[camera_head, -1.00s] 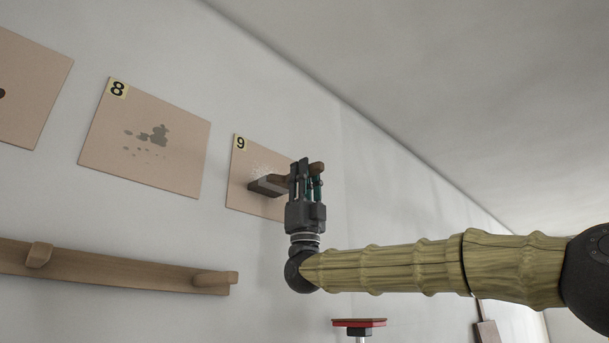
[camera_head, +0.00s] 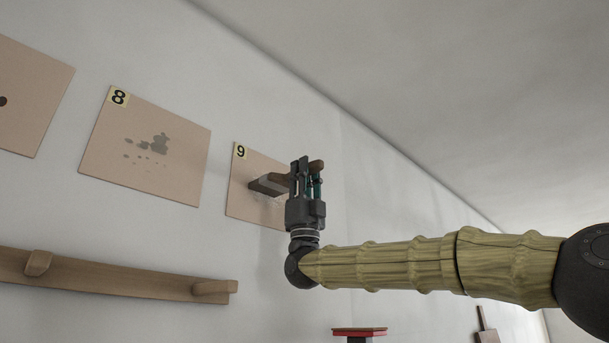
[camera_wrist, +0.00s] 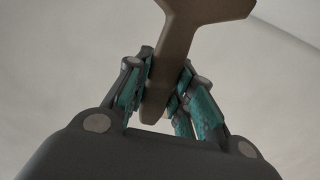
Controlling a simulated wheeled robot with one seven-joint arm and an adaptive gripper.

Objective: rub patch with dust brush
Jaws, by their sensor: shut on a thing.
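My gripper (camera_head: 305,182) is shut on the brown handle of the dust brush (camera_head: 268,184) and holds it up at the wall. The brush's dark block lies over the panel numbered 9 (camera_head: 240,200), its bristle side toward the panel; I cannot tell whether it touches. Some pale specks show on this panel below the brush; the rest of the patch is hidden behind the brush and gripper. In the wrist view the brush handle (camera_wrist: 157,95) runs between the teal fingers (camera_wrist: 160,100) and widens toward the top.
Panel 8 (camera_head: 100,160) with grey-green blotches hangs to the left, and another panel (camera_head: 30,70) with a dark spot is farther left. A wooden rail with pegs (camera_head: 120,279) runs below. A red-topped stand (camera_head: 359,331) is at the bottom.

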